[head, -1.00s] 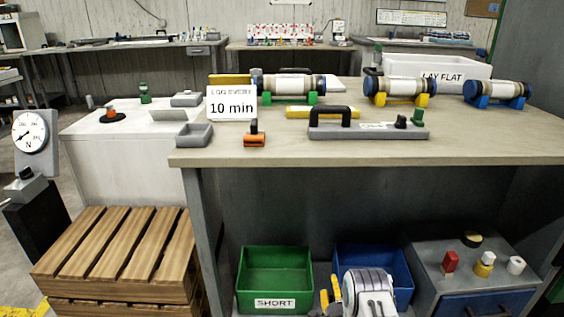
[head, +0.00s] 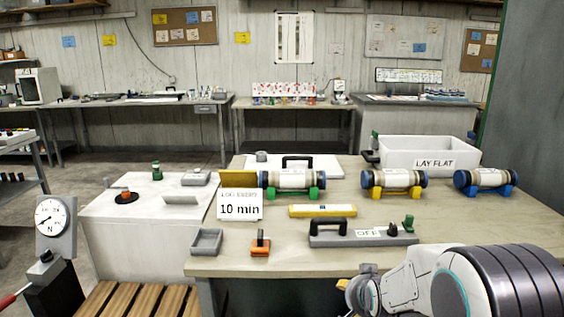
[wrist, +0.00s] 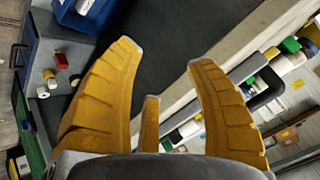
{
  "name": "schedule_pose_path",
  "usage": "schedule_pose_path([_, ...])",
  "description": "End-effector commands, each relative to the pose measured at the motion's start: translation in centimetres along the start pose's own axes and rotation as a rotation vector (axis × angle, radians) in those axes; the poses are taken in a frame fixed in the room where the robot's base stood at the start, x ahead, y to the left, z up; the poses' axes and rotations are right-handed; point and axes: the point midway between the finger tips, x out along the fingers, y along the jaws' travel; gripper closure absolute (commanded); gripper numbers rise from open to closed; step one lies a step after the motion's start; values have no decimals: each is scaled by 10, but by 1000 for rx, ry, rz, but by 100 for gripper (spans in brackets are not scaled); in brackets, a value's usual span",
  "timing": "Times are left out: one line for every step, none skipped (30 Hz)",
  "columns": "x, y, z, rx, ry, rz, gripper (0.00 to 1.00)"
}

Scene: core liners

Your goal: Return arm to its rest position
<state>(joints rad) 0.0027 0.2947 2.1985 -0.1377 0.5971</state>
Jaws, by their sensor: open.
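In the head view my white and dark arm rises at the lower right, in front of the bench's near edge, and the fingers are mostly hidden there. The workbench (head: 290,232) carries several core liners on cradles: one on green (head: 290,178), one on yellow (head: 394,178) and one on blue (head: 482,178). None of them touches my gripper.
On the bench are a white LAY FLAT bin (head: 425,152), a 10 min sign (head: 240,206), a yellow bar (head: 322,211) and a grey plate with handle (head: 362,235). A slatted wooden pallet (head: 135,300) and a dial gauge (head: 52,217) stand at left.

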Motion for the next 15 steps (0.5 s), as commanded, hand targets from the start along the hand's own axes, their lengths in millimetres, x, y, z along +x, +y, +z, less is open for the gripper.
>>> schedule_pose_path([-38,-7,-11,-39,-18,12,50])
schedule_pose_path([-54,-7,-11,-65,-37,23,50])
schedule_pose_path([-76,-7,-11,-99,-60,36,50])
schedule_pose_path([-92,-7,-10,-126,-78,46,50])
schedule_pose_path([-108,-6,-9,-152,-97,56,50])
schedule_pose_path([-130,-5,-7,-187,-122,67,50])
schedule_pose_path([-146,-4,-6,-213,-142,76,50])
schedule_pose_path([-162,-2,-4,-239,-161,83,50])
schedule_pose_path([-184,0,0,-273,-187,93,50])
schedule_pose_path([-199,2,2,-297,-207,100,50])
schedule_pose_path([-214,4,5,-321,-227,105,50])
schedule_pose_path([-232,7,10,-353,-253,113,50])
schedule_pose_path([-246,9,13,-376,-271,117,50])
schedule_pose_path([-259,11,16,-398,-289,121,50])
schedule_pose_path([-275,15,22,-426,-313,126,50])
